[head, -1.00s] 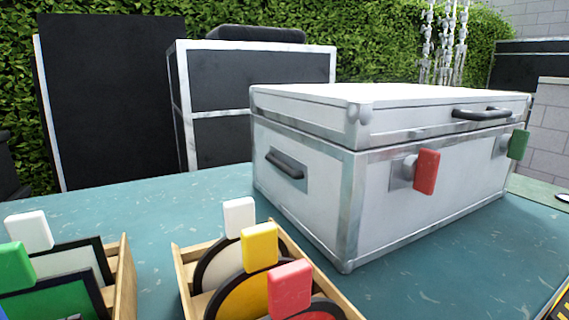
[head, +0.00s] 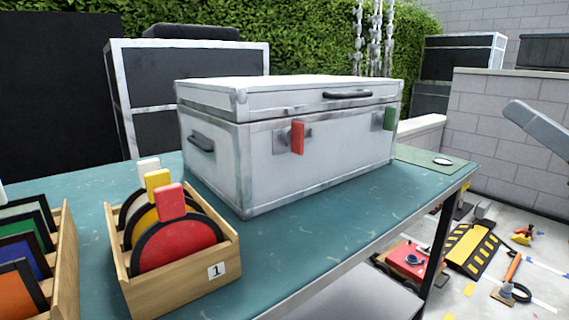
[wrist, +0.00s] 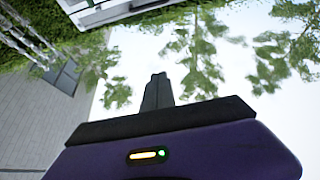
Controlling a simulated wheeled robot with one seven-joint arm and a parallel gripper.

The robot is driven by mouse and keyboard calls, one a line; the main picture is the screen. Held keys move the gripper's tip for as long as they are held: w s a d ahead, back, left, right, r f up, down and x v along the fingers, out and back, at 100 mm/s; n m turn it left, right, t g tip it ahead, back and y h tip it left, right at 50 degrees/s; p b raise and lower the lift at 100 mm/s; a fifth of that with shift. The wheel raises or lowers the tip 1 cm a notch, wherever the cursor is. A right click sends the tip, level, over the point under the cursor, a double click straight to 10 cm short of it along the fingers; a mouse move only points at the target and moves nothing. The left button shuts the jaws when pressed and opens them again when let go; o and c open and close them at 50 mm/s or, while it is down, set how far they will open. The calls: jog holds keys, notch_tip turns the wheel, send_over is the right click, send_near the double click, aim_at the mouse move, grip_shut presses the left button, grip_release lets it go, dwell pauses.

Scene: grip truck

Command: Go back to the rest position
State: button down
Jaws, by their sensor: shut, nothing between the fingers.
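My gripper (wrist: 158,78) shows in the wrist view with its dark fingers together and nothing between them. Behind the fingers are sky, trees and a grey wall, with no object near them. In the head view, a grey bar that seems to be part of my arm enters at the right edge; my gripper is not visible there.
A wooden rack (head: 190,283) of discs is in front. A yellow-black ramp (head: 470,250) lies on the floor at right.

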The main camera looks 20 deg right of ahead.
jog(key=d+f+m+t+h, duration=0.2)
jog(key=d+f+m+h, duration=0.1)
jog(key=d+m+h, duration=0.75)
jog(key=a+f+m+g+h, duration=0.15)
jog(key=a+f+h, duration=0.25)
jog(key=f, duration=0.5)
jog(key=a+f+m+g+h, duration=0.1)
jog(key=a+f+g+h, duration=0.2)
jog(key=f, duration=0.6)
jog(key=s+a+f+n+g+y, duration=0.1)
jog(key=s+a+f+n+y, duration=0.1)
jog(key=s+a+f, duration=0.35)
jog(key=s+a+f+n+y, duration=0.2)
jog(key=a+f, duration=0.6)
jog(key=a, duration=0.1)
jog(key=s+a+f+n+g+y, duration=0.2)
jog(key=s+a+f+n+y, duration=0.1)
jog(key=s+a+f, duration=0.3)
jog(key=s+a+f+n+g+y, duration=0.2)
jog(key=s+a+f+y, duration=0.3)
jog(key=s, duration=0.4)
notch_tip(320, 180, up, 29)
jog(key=a+h+p, duration=0.1)
jog(key=p, duration=2.7)
jog(key=shift+s+n+p, duration=0.15)
jog(key=shift+n+p, duration=0.15)
